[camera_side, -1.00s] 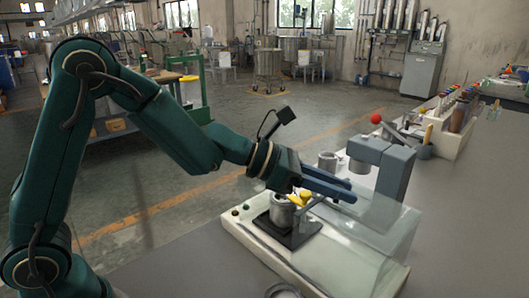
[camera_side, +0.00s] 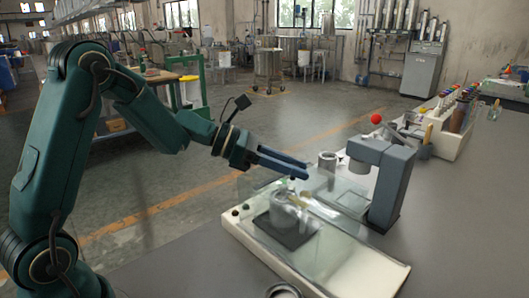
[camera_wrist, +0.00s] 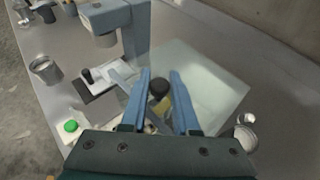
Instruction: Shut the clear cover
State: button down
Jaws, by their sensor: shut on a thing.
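The clear cover (camera_side: 335,232) stands over the white base (camera_side: 372,274) in the side view, tilted across the metal pot (camera_side: 281,214) on its dark plate. The pot and a yellow handle (camera_side: 301,199) show faintly through it. In the wrist view the cover is a pale see-through sheet (camera_wrist: 207,72) beyond my fingers. My gripper (camera_side: 302,171) is at the upper part of the cover, above the pot, and is shut on the cover; the exact contact is hard to see. In the wrist view my blue fingers (camera_wrist: 160,76) flank a dark knob and yellow piece below.
A grey stand with an overhanging head (camera_side: 392,180) rises behind the base, close to the cover. A metal cup (camera_side: 327,160) and a red ball (camera_side: 376,118) are at the back. A rack of bottles (camera_side: 455,125) stands far right. The table's right front is clear.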

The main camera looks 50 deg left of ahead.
jog(key=a, duration=0.6)
jog(key=shift+a, duration=0.25)
jog(key=c, duration=0.7)
grip_release()
jog(key=shift+o, duration=0.2)
jog(key=v, duration=0.5)
jog(key=shift+s+a, duration=0.1)
